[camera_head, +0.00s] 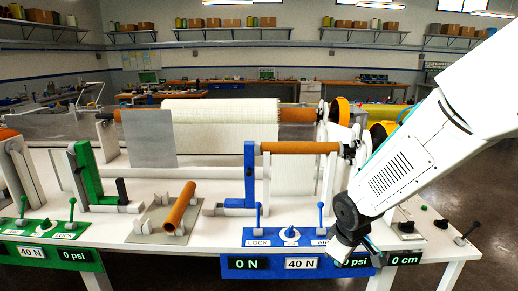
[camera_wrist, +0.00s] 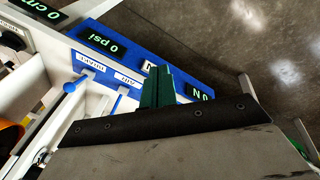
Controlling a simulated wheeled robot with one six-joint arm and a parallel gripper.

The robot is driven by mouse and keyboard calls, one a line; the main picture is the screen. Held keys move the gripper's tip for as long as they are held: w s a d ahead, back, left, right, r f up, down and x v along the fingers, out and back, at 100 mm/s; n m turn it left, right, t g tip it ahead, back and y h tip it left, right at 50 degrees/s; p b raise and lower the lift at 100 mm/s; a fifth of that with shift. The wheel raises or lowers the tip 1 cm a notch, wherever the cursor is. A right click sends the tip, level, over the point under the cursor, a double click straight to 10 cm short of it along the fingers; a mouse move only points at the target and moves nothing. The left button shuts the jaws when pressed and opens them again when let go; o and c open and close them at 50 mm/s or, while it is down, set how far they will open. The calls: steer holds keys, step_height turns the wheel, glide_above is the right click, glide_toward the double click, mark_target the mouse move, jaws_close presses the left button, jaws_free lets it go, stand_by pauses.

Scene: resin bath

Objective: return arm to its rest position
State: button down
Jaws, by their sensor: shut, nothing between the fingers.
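My arm comes in from the right in the head view and points down to the left. My gripper (camera_head: 347,250) is low at the front of the white table (camera_head: 140,232), in front of the right part of the blue control panel (camera_head: 262,240). The gripper partly covers that panel's "psi" display. In the wrist view, my gripper's green fingers (camera_wrist: 156,86) are together and hold nothing. Behind them the blue panel (camera_wrist: 140,58) shows tilted, with its displays and levers. How far the fingertips are from the panel I cannot tell.
A blue lever (camera_head: 320,214) stands close to the gripper, another (camera_head: 257,215) further left. An orange tube (camera_head: 180,208) lies on a grey plate. A second orange roll (camera_head: 300,148) is on the blue stand (camera_head: 250,175). A large white roll (camera_head: 220,111) is behind. Open floor lies right.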

steer(key=s+d+r+m+g, duration=0.1)
steer(key=s+r+m, duration=0.3)
steer(key=s+r, duration=0.5)
steer(key=s+d+r+m, duration=0.4)
steer(key=s+r, duration=0.5)
steer(key=s, duration=0.7)
steer(key=shift+s+d+m+g+y, duration=0.2)
steer(key=shift+d+m+g+y, duration=0.1)
steer(key=shift+g, duration=0.1)
